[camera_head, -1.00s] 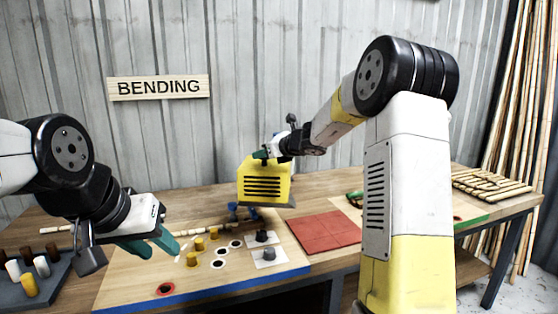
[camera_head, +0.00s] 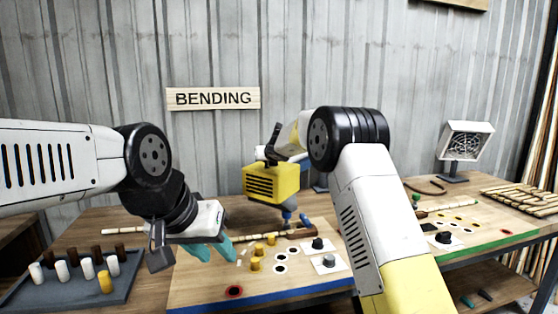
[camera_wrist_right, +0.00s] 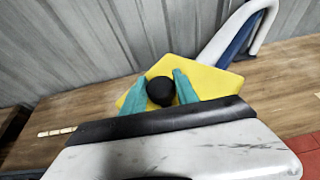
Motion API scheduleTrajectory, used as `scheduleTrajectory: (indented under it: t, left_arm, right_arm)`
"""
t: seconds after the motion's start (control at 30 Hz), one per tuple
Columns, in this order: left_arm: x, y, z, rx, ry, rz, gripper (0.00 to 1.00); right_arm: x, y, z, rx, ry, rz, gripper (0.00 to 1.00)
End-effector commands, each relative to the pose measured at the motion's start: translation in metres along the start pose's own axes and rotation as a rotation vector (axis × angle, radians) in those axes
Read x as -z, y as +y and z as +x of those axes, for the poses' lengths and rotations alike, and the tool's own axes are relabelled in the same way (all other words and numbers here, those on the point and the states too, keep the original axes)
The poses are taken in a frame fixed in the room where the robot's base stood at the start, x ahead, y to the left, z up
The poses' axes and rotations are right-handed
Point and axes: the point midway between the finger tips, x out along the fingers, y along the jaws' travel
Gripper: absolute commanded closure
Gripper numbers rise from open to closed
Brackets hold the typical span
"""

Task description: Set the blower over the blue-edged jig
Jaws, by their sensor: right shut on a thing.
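The blower is a yellow box (camera_head: 271,183) with dark slots and a grey underside. It hangs behind the pegs, at the back part of the blue-edged jig (camera_head: 200,283); its exact height above the board is unclear. My right gripper (camera_wrist_right: 160,92) has its teal fingers on both sides of the black knob (camera_wrist_right: 161,91) on the blower's yellow top. My left gripper (camera_head: 213,251) is low over the jig's left part, teal fingers apart and empty.
A dark tray (camera_head: 75,291) with several brown, white and yellow pegs stands at the left. A green-edged board (camera_head: 480,236) lies at the right, with a white-framed fan (camera_head: 466,141) behind it. My right arm hides the table between the boards.

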Motion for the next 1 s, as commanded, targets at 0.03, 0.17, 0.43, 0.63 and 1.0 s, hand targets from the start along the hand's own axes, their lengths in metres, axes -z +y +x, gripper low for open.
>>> scheduleTrajectory:
  t: [0.03,0.17,0.43,0.63,1.0]
  left_arm:
    - [0.0000,0.0000,0.0000,0.000,0.000,0.000,0.64]
    - [0.0000,0.0000,0.0000,0.000,0.000,0.000,0.64]
    - [0.0000,0.0000,0.0000,0.000,0.000,0.000,0.64]
    - [0.0000,0.0000,0.0000,0.000,0.000,0.000,0.64]
    - [0.0000,0.0000,0.0000,0.000,0.000,0.000,0.64]
  right_arm:
    - [-0.0016,0.0033,0.0019,0.001,-0.002,0.002,1.00]
    - [-0.0030,0.0056,0.0040,0.008,-0.002,0.005,1.00]
    - [-0.0035,0.0056,0.0044,0.010,-0.002,0.005,1.00]
    - [-0.0035,0.0051,0.0044,0.010,-0.002,0.005,0.45]
    - [-0.0026,0.0056,0.0024,0.010,-0.001,0.003,0.43]
